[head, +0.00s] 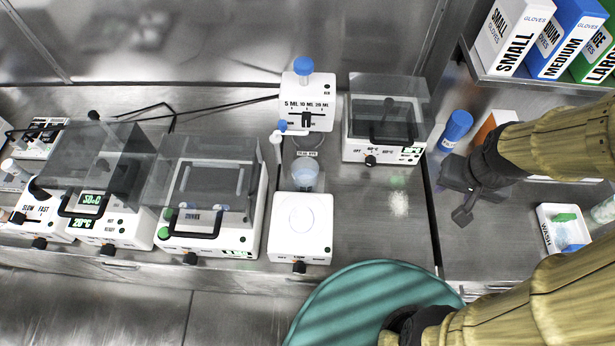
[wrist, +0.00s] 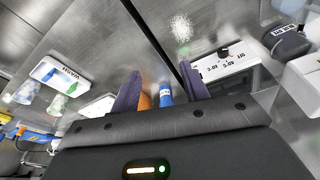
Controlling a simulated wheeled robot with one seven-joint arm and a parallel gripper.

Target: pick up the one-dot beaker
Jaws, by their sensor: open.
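No dot marks can be read on any glassware, so I cannot tell which is the one-dot beaker. In the head view a clear beaker with pale blue content (head: 305,173) stands between the dispenser and the white stirrer plate. A clear vessel (head: 604,210) is cut off at the right edge. The wrist view shows two small clear beakers at the left, one with a greenish tint (wrist: 25,93) and one beside it (wrist: 57,104). My gripper (head: 456,193) is open and empty over the right part of the bench; its fingers also show in the wrist view (wrist: 160,72).
A white WASH tray (head: 546,236) holds green and blue items near the right. A lidded heater (head: 372,151) is to the left. A teal round seat (head: 370,300) is in front.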

